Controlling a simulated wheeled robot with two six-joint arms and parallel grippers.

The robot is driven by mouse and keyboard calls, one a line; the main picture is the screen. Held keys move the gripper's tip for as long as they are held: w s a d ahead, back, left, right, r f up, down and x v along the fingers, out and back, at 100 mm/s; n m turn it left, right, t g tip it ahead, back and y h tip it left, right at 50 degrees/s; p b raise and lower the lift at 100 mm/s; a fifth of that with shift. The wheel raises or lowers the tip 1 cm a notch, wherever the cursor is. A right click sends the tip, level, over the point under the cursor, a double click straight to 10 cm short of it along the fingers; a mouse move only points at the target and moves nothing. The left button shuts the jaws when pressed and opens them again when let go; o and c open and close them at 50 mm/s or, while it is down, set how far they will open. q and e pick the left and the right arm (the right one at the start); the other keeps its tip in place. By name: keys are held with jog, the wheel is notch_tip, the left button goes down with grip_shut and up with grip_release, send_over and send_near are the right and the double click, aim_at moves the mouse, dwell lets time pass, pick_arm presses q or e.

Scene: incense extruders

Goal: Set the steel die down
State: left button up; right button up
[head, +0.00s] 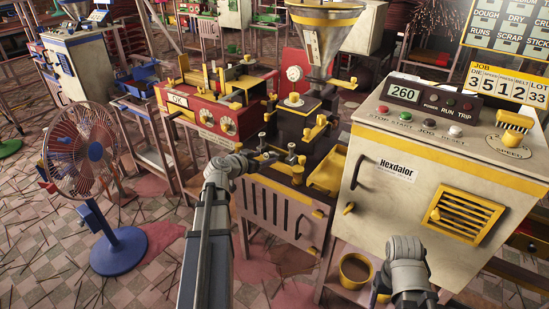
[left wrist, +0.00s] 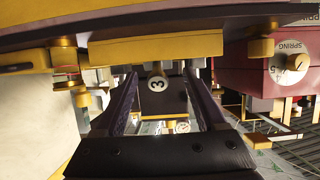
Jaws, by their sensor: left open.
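My left gripper (head: 276,152) is at the front of the extruder, low in front of its yellow and black body. In the left wrist view its two dark fingers (left wrist: 160,118) stand apart with a gap between them. Small grey metal parts (head: 291,147) show beside the gripper in the head view, too small to name the die surely. My right wrist (head: 405,262) is at lower right; its fingers are not clear.
The extruder's funnel (head: 327,35) rises behind the gripper. A red machine with dials (head: 208,115) stands left, and a white Hexdalor cabinet (head: 435,165) stands right. A yellow tray (head: 328,171) lies close to the gripper's right. A blue-based fan (head: 118,250) stands at left.

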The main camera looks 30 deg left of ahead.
aim_at(272, 154)
pick_arm(q)
jog(key=shift+r+b+x, duration=0.2)
jog(key=shift+b+x, duration=0.55)
jog(key=shift+x, duration=1.9)
jog(key=shift+d+r, duration=0.1)
jog(key=shift+d, duration=0.1)
grip_shut()
